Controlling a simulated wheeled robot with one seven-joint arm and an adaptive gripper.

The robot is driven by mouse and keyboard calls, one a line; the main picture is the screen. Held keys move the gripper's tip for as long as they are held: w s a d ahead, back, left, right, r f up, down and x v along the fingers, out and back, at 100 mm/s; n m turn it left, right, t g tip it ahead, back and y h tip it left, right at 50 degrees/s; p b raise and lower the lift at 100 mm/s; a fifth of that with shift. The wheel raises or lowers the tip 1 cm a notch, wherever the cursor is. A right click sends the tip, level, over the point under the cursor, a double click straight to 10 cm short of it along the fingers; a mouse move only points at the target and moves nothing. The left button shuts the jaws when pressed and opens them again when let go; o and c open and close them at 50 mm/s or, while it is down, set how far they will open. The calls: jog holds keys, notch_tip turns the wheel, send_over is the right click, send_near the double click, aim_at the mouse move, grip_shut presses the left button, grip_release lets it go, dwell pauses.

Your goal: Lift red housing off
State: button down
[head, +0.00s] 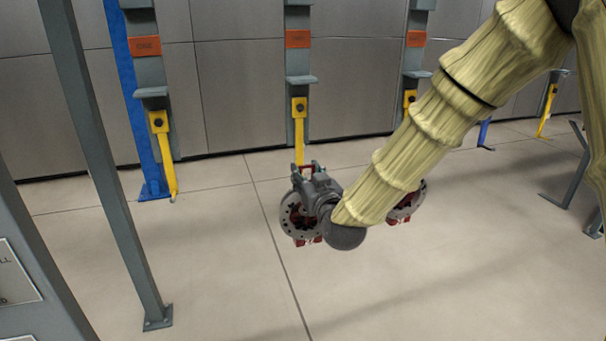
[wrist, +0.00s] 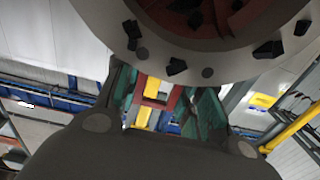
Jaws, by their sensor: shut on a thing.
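The red housing has a round grey flange with dark holes (head: 291,222) and red parts below it (head: 308,240). It hangs low in front of the middle yellow hook (head: 300,150). My gripper (head: 309,172) is at its top, and my wrist hides much of its right side. In the wrist view, my gripper (wrist: 160,95) is shut on the housing's red top bracket (wrist: 178,98), between green pads. The grey flange (wrist: 205,72) fills the top there. Yellow shows through the bracket; I cannot tell whether the hook still touches it.
A second red housing (head: 405,208) hangs behind my arm on the right. Other yellow hooks hang at the left (head: 164,150) and far right (head: 546,110). A grey post (head: 110,180) stands at the left. The floor in front is clear.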

jog(key=b+v, duration=0.3)
jog(key=v, duration=1.1)
jog(key=shift+s, duration=0.25)
jog(key=shift+d+f+b, duration=0.1)
jog(key=shift+f+b, duration=0.55)
jog(key=shift+b, duration=0.3)
jog(key=shift+d+b, duration=0.2)
jog(key=shift+b, duration=1.7)
jog(key=shift+s+d+b, duration=0.15)
jog(key=shift+s+b, duration=0.15)
jog(key=shift+b, duration=1.85)
jog(key=shift+s+b, duration=0.75)
jog(key=shift+b, duration=1.9)
jog(key=shift+s, duration=0.1)
jog(key=shift+b+v, duration=0.7)
jog(key=shift+v, duration=0.35)
